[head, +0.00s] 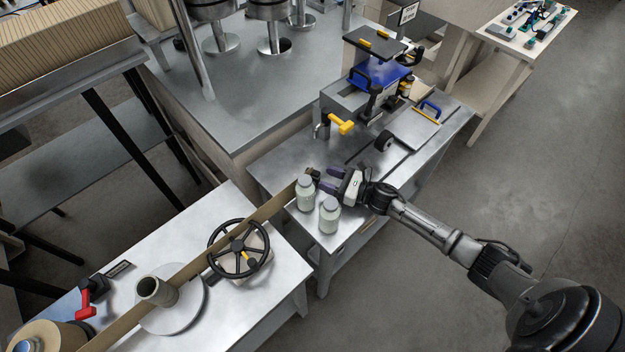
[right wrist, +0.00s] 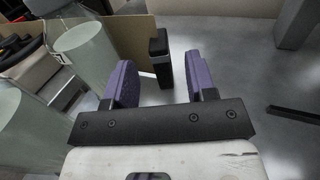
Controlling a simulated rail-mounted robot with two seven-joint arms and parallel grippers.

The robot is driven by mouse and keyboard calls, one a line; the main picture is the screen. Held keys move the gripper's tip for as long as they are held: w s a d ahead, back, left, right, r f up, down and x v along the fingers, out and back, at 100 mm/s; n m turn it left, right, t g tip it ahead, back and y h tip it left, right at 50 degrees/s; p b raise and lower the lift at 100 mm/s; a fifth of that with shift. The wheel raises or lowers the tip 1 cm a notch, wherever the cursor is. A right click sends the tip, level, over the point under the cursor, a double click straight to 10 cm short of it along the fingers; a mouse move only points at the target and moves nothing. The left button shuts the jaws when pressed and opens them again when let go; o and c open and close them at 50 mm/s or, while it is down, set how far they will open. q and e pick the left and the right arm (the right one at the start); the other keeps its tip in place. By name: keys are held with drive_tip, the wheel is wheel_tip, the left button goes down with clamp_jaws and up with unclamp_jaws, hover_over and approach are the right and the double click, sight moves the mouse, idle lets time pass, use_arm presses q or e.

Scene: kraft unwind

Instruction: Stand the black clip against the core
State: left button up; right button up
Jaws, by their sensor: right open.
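The black clip (right wrist: 160,58) stands upright just ahead of my right gripper (right wrist: 163,82), against the face of the brown kraft strip (right wrist: 133,30). My right gripper (head: 327,180) is open, its purple fingers pointing at the strip's end. In the wrist view the clip shows in the gap between the fingers; I cannot tell whether they touch it. In the head view the clip (head: 312,172) is small and partly hidden. The core (head: 158,291), a short cardboard tube, stands on a round plate (head: 187,316) on the left table. My left gripper is not in view.
Two pale green jars (head: 305,193) (head: 329,215) stand close beside my right gripper. A black handwheel (head: 240,249) stands by the strip. A red-handled clamp (head: 89,287) is near the core. A yellow-handled valve (head: 341,124) and blue-topped press (head: 380,73) stand behind.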

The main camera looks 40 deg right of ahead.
sight(313, 171)
drive_tip(key=shift+x, duration=2.75)
drive_tip(key=shift+s, duration=0.1)
drive_tip(key=shift+c, duration=0.4)
clamp_jaws()
